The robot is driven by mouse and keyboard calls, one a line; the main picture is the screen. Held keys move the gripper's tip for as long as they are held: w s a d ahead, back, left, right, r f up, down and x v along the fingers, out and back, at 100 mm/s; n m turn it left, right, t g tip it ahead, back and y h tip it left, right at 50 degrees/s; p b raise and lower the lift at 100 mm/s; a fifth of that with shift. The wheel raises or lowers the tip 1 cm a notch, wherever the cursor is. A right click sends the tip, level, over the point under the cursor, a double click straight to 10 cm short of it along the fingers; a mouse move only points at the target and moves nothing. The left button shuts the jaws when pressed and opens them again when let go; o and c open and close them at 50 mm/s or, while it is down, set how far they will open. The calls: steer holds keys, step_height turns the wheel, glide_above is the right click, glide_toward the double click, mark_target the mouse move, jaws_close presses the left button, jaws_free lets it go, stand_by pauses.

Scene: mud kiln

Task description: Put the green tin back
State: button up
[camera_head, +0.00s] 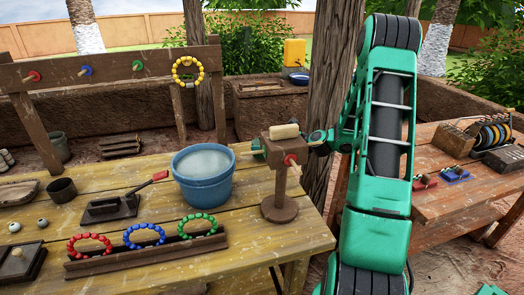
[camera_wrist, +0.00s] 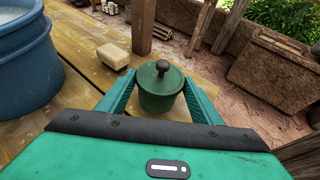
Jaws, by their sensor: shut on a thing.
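The green tin (camera_wrist: 160,92), dark green with a lid and a round dark knob, stands between the two green fingers of my gripper (camera_wrist: 161,100) in the wrist view. My gripper is shut on its sides. The yellow-brown wooden table (camera_wrist: 80,95) shows around and below the tin; I cannot tell whether its base touches the wood. In the head view my green arm comes down at the right, and my gripper's end is largely hidden behind the wooden post stand (camera_head: 279,185). I cannot clearly make out the tin there.
A blue bucket (camera_head: 205,180) stands left of the stand and close to my gripper (camera_wrist: 25,70). A pale block (camera_wrist: 113,55) lies beyond the tin. Bead rings (camera_head: 145,238) sit in a front rack. A second table (camera_head: 450,195) stands right.

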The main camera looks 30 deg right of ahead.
steer(key=shift+f, duration=0.85)
steer(key=o, duration=1.1)
steer(key=shift+c, duration=0.2)
steer(key=v, duration=1.2)
steer(key=shift+s, duration=0.15)
